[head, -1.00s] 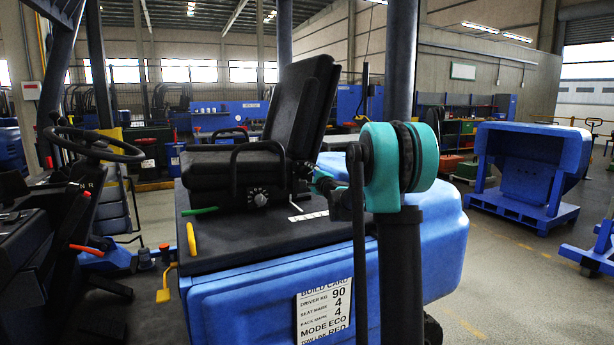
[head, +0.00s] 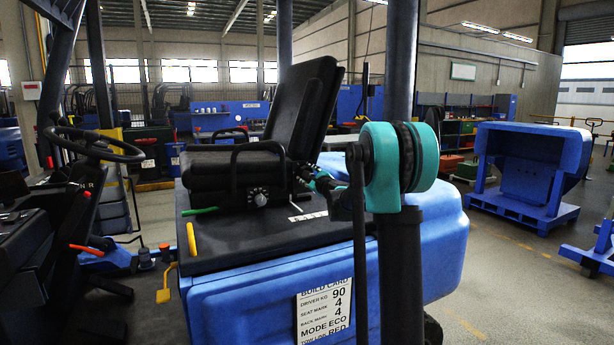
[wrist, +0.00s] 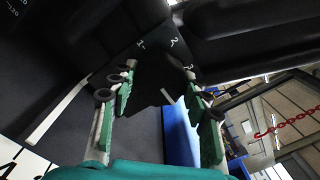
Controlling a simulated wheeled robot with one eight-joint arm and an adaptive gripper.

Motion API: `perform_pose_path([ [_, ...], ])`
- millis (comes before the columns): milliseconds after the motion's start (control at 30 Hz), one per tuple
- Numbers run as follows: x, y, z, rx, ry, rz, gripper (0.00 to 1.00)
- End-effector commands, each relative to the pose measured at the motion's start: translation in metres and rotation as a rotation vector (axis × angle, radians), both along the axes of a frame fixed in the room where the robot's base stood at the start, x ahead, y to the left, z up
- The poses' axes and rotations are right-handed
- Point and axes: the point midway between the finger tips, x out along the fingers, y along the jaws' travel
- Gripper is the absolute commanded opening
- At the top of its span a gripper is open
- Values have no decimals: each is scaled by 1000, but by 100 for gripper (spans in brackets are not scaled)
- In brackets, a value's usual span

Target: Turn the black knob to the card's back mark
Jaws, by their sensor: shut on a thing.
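The seat's black backrest (head: 305,105) leans to the right. My gripper shows in the wrist view (wrist: 159,68), its green fingers on either side of a dark part that I take to be the black knob (wrist: 153,88), and it is shut on it. A dark plate with white marks, among them 2 and 3 (wrist: 174,43), lies just beyond the fingertips. In the head view my gripper is small and dark beside the backrest's base, so the knob and its pointer cannot be made out there.
A black armrest loop (head: 258,165) stands close to the gripper. Yellow (head: 191,238) and green (head: 200,211) levers are at the front left. A blue stand (head: 525,170) is at the right.

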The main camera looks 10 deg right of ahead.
Motion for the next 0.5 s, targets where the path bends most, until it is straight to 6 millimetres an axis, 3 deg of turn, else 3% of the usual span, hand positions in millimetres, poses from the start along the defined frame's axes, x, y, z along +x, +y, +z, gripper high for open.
perform_pose_path([
  [233, -1, 0, -1, 0, 1, -1, 18],
  [267, -1, 0, -1, 0, 1, -1, 48],
  [400, 0, 0, -1, 0, 1, -1, 66],
  [500, 0, 0, 0, 0, 1, -1, 68],
])
